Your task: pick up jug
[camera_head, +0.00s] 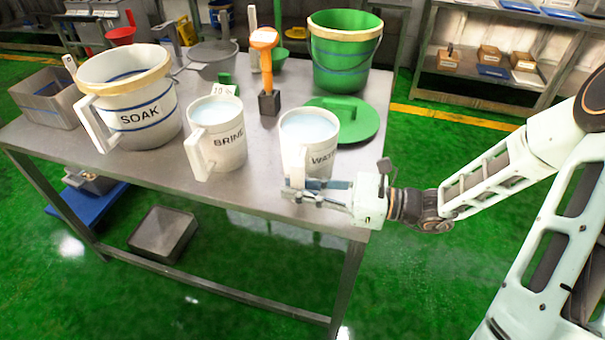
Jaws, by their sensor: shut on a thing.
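The largest, marked SOAK (137,112), is at the left with a tan rim. The jug marked BRINE (222,142) is in the middle, and a jug whose label reads WA, the rest hidden, (312,136) is at the right near the front edge. Both smaller jugs hold pale liquid. My gripper (300,190) comes in from the right and is shut at the lower front of the right jug, around its handle (297,168). The fingers hide part of the handle and the jug's base.
An orange-handled tool (265,60) stands in a dark block. A grey bin (52,100) and grey pot (212,62) are further left. The table's front edge (270,208) runs below my gripper.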

